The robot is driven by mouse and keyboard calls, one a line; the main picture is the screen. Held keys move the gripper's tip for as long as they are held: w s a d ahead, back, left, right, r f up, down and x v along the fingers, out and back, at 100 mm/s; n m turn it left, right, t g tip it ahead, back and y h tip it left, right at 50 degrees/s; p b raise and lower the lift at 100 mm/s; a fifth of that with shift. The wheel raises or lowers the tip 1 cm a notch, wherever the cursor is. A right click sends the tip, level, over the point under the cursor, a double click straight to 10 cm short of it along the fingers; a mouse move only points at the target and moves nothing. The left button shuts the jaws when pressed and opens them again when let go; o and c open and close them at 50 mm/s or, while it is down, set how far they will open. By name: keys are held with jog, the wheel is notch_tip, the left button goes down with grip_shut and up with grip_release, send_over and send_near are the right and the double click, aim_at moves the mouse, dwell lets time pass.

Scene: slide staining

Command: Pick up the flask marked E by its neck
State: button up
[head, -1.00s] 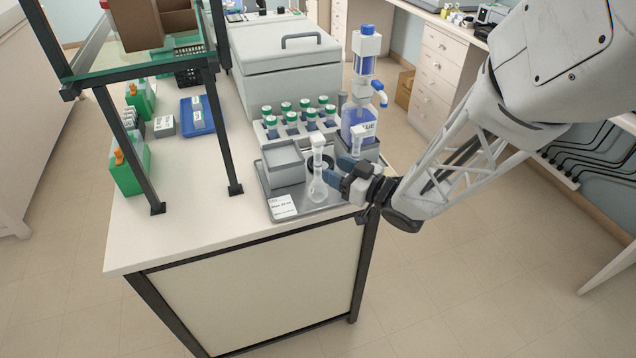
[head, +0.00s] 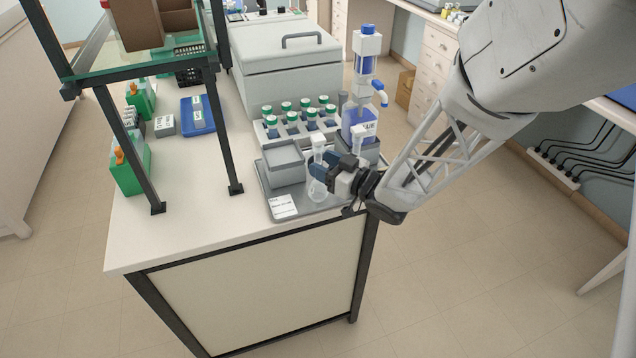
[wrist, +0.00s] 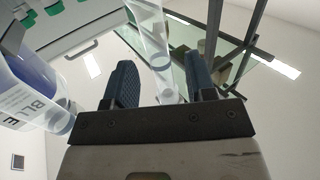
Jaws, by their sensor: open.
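A clear flask (head: 317,190) with a white-topped neck stands on the grey tray (head: 263,184) near the bench's front corner. I cannot read a letter on it. My gripper (head: 324,165) reaches in from the right at the height of its neck. In the wrist view my gripper (wrist: 162,78) is open, with the clear neck (wrist: 154,45) showing in the gap between the blue fingers, apart from both.
A dispenser bottle (head: 358,118) of blue liquid stands close behind; its label also shows in the wrist view (wrist: 28,102). A grey box (head: 284,165) and a white card (head: 283,206) are on the tray. A rack of green-capped bottles (head: 288,118) is behind.

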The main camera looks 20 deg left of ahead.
jog(key=shift+w+a, duration=0.2)
jog(key=shift+a, duration=0.75)
jog(key=shift+w+a, duration=0.15)
jog(key=shift+a, duration=0.75)
jog(key=shift+f, duration=0.1)
jog(key=shift+c, duration=0.5)
jog(key=c, duration=0.7)
